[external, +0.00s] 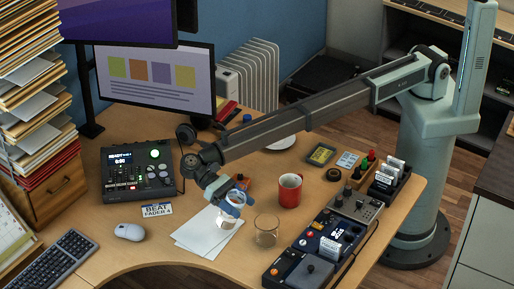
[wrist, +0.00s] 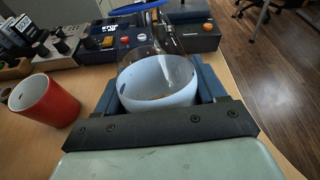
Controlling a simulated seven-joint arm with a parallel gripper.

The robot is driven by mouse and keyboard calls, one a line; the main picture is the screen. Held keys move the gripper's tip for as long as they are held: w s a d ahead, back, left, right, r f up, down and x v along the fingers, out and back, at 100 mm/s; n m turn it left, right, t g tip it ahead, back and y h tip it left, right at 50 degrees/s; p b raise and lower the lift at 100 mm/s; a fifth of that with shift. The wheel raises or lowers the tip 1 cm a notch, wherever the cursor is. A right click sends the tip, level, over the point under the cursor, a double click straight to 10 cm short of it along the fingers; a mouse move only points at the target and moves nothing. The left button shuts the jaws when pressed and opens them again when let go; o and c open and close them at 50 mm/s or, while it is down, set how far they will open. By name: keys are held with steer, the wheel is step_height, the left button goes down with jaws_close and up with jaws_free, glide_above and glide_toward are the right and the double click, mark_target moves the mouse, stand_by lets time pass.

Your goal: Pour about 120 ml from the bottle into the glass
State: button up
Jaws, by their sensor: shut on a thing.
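My gripper (external: 228,200) is shut on the bottle and holds it over the white papers on the desk. In the wrist view, the clear bottle (wrist: 150,68) with a pale band low on its body (wrist: 160,98) sits between the dark jaws. In the external view, the bottle is small and partly covered by the jaws, so its exact tilt and liquid level are hard to tell. The clear glass (external: 266,231) stands upright on the desk just right of my gripper, apart from it. It looks empty, and I see no stream into it.
A red mug (external: 289,190) stands behind the glass and to its right. Several control boxes (external: 325,240) line the desk's right edge. A dark mixer (external: 140,170), a mouse (external: 129,231) and a keyboard (external: 50,268) are on the left. Papers (external: 203,236) lie under my gripper.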

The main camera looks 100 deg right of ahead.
mark_target(235, 222)
steer(key=t, duration=0.1)
steer(key=f+t+h, duration=0.1)
steer(key=t+h, duration=0.1)
steer(key=shift+s+a+f+n, duration=0.15)
steer(key=shift+s+n, duration=0.1)
steer(key=shift+n, duration=0.05)
steer(key=f+t+h, duration=0.1)
steer(key=w+f+t+h, duration=0.1)
steer(key=shift+w+d+t, duration=0.15)
steer(key=shift+d+t, duration=0.15)
steer(key=shift+d, duration=0.1)
steer(key=f+t, duration=0.1)
steer(key=w+f+t+h, duration=0.1)
steer(key=n, duration=0.1)
steer(key=shift+w+d+f+t+h, duration=0.15)
steer(key=shift+d+f+t+h, duration=0.25)
steer(key=shift+s+a+r+t+h, duration=0.15)
steer(key=shift+s+r+t+h, duration=0.1)
steer(key=shift+r+t+h, duration=0.4)
steer(key=shift+r+t, duration=0.4)
steer(key=shift+t, duration=0.05)
steer(key=shift+w+r+n+t+h, duration=0.1)
steer(key=shift+r+n+t+h, duration=0.2)
steer(key=shift+r+t+h, duration=0.35)
steer(key=shift+w+d+r+t+p, duration=0.2)
steer(key=shift+w+t+p, duration=0.1)
steer(key=shift+w, duration=0.15)
steer(key=shift+r+t, duration=0.35)
steer(key=shift+r, duration=0.1)
stand_by(1.7)
